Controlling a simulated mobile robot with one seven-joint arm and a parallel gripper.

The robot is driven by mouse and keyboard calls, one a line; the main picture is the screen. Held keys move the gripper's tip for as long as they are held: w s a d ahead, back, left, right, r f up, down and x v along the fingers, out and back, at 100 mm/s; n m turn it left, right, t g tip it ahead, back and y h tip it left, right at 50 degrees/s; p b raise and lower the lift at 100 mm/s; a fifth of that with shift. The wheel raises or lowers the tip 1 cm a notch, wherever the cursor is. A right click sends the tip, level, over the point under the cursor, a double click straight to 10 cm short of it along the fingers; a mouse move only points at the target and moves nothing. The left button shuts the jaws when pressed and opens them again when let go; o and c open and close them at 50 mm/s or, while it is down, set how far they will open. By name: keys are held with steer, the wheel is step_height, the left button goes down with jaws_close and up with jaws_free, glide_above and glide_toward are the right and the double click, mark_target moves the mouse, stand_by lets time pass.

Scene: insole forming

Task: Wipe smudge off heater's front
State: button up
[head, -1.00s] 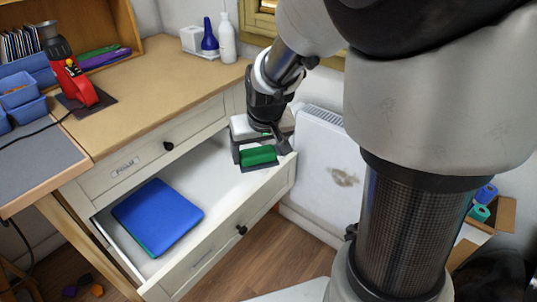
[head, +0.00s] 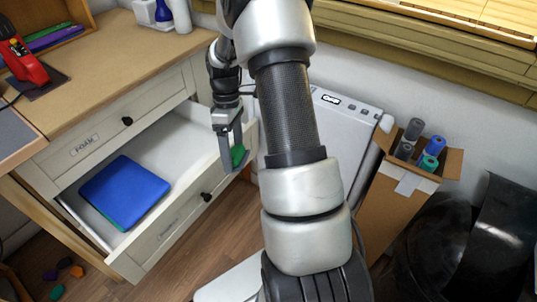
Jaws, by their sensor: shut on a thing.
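The brown smudge is not visible now; my arm covers part of the heater's front. My gripper (head: 229,150) points down over the right end of the open drawer, left of the heater and apart from it. It is shut on a small green block (head: 238,156), which is partly hidden by the fingers.
The open drawer (head: 181,232) holds a blue and green pad stack (head: 125,190). A wooden desk (head: 110,75) stands above it. A cardboard box (head: 403,205) with several rolls stands right of the heater. A black curved sheet (head: 500,235) is at far right.

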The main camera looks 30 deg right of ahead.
steer(key=w+d+f+n+t+h+b, duration=0.1)
steer(key=w+d+f+n+t+h, duration=0.1)
steer(key=d+f+n+h, duration=0.5)
steer(key=w+d+f+n+t+h+b, duration=0.1)
steer(key=w+d+f+n+t+h, duration=0.2)
steer(key=d+f+n+h, duration=0.4)
steer(key=shift+w+d+f+n+t+h, duration=0.25)
steer(key=shift+w+d+n+h, duration=0.45)
steer(key=shift+d+n, duration=1.85)
steer(key=shift+w+d+m+b, duration=0.2)
steer(key=shift+d+m, duration=0.25)
steer(key=shift+d, duration=0.4)
steer(key=shift+w+d+m+b, duration=0.2)
steer(key=shift+d+m, duration=0.2)
steer(key=shift+d, duration=0.45)
steer(key=shift+s+r, duration=0.1)
